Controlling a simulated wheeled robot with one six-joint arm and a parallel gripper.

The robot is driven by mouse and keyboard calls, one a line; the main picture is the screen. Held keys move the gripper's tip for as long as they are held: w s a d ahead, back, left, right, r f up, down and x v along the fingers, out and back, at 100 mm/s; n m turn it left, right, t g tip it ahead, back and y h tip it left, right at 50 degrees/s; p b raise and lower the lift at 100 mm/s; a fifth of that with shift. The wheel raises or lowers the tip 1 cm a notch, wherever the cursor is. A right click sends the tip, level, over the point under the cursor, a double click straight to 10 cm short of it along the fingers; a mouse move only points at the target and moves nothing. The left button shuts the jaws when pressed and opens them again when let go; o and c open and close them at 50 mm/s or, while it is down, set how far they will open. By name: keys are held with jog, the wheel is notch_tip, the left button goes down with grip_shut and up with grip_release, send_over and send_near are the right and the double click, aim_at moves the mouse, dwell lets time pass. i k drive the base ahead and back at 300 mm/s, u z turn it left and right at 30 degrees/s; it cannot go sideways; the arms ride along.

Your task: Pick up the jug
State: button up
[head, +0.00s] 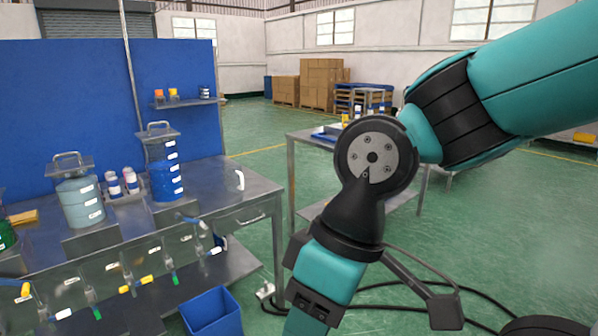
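A small white upright handle shape (239,180) stands on the right part of the steel workbench (215,181), near its right end. It may be the jug's handle; I cannot make out a clear body around it. My arm fills the right half of the head view and runs down out of the bottom edge. My gripper is below the picture, so its fingers and anything in them are hidden. The visible part of my arm is to the right of the bench, apart from the white handle.
On the bench stand a blue stacked container (167,182), a pale blue one (81,204) and small bottles (131,180). Taps and hoses hang along the bench front. A blue bin (212,313) stands on the floor. A second table (312,137) is behind my arm.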

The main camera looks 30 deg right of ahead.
aim_at(233, 176)
jog(key=z, duration=0.7)
jog(key=i, duration=1.4)
jog(key=u, duration=1)
jog(key=i, duration=0.55)
jog(key=u, duration=0.6)
jog(key=i, duration=0.45)
jog(key=z, duration=0.05)
